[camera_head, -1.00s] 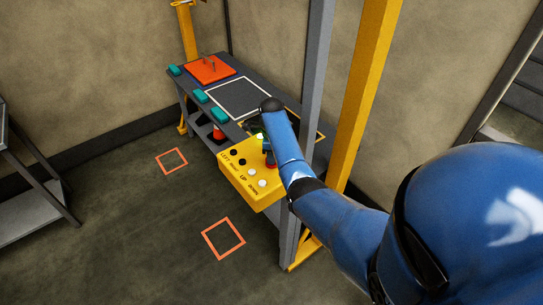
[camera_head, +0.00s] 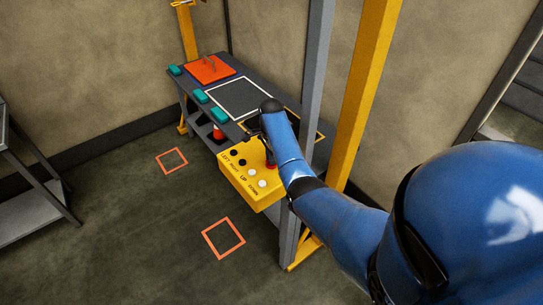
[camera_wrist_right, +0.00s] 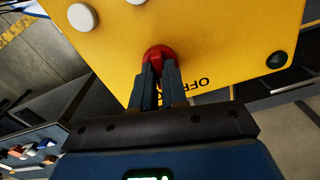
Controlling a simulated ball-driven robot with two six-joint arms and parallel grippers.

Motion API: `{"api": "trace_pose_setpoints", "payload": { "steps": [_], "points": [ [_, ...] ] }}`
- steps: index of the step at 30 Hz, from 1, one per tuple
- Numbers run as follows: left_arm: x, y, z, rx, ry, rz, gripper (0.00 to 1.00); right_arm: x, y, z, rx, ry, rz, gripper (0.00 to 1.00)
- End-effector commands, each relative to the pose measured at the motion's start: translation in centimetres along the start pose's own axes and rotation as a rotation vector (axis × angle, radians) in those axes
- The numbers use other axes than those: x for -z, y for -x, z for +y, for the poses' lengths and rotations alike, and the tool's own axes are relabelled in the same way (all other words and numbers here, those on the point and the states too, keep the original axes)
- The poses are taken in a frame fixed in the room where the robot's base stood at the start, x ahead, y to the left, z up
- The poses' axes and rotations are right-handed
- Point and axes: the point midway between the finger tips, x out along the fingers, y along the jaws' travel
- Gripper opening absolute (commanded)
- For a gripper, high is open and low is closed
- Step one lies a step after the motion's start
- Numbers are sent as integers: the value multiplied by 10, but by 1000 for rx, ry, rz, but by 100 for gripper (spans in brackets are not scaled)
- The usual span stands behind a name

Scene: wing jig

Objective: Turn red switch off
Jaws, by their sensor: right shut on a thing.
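The yellow control box (camera_head: 240,180) hangs at the front end of the grey bench, with black and white buttons on its face. The red switch (camera_wrist_right: 158,54) is on this face, with the upside-down lettering "OFF" beside it in the wrist view. My right gripper (camera_wrist_right: 159,68) is shut on the red switch, its dark fingers on either side of it. In the head view the red switch (camera_head: 271,165) shows just below my right gripper (camera_head: 268,153), partly hidden by my blue arm. A dark green lamp (camera_wrist_right: 277,60) sits near the box corner. My left gripper is not in view.
The bench top (camera_head: 225,75) holds an orange plate (camera_head: 209,70) with a handle and several teal blocks along its edge. A grey post (camera_head: 318,60) and a yellow post (camera_head: 368,90) stand close to my right arm. Floor left of the box is open.

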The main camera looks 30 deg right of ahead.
Motion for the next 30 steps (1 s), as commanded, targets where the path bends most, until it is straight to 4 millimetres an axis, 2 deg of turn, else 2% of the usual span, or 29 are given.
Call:
{"api": "trace_pose_setpoints", "payload": {
  "steps": [21, 30],
  "points": [
    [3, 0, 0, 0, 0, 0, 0, 0, 1, 0, 1, 672, -1, 0],
    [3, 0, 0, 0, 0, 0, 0, 0, 1, 0, 1, 886, -1, 0]
  ]
}}
